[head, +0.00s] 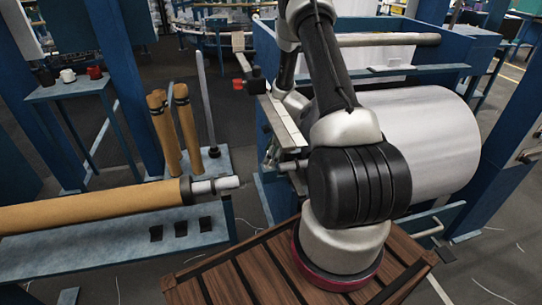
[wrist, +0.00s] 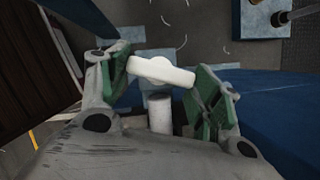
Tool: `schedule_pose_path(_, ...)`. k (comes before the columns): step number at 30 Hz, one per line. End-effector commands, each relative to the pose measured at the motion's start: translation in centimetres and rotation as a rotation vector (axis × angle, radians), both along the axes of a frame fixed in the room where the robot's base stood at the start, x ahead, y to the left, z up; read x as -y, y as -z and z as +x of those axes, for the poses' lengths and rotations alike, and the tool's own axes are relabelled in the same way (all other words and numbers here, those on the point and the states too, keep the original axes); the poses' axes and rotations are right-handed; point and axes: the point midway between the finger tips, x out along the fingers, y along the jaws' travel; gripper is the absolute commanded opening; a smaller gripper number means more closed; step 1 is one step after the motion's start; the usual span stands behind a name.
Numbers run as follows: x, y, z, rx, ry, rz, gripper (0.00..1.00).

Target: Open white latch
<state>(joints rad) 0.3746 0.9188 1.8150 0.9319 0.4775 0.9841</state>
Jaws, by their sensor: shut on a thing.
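The white latch (wrist: 160,72) shows in the wrist view as a short white bar with a rounded middle, on top of a grey round post (wrist: 160,112). My gripper (wrist: 162,84) has its two green-padded fingers on either side of the latch, shut on it. The left finger meets the left end of the bar and the right finger is by the right end. In the head view my arm reaches toward the blue loom frame. The latch cannot be made out there, with my arm in front of that area.
A large pale roll (head: 440,140) sits in the blue frame (head: 480,45) right of my arm. At left, a long brown roll (head: 90,208) lies on a blue-grey bench (head: 130,250), with upright brown rolls (head: 165,130) behind. A small side table (head: 65,90) holds cups. Grey floor is open at the lower right.

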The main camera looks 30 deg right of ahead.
Motion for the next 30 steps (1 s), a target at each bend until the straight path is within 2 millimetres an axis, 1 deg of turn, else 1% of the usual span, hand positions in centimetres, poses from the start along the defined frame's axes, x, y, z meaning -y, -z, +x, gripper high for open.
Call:
schedule_pose_path(6,0.10,0.01,0.18,0.000,-0.170,0.000,0.21)
schedule_pose_path(12,0.17,0.02,0.27,0.000,-0.285,0.000,0.21)
schedule_pose_path(21,0.22,-0.02,0.39,0.001,-0.366,-0.001,0.21)
schedule_pose_path(30,0.22,-0.04,0.40,0.001,-0.379,-0.001,0.21)
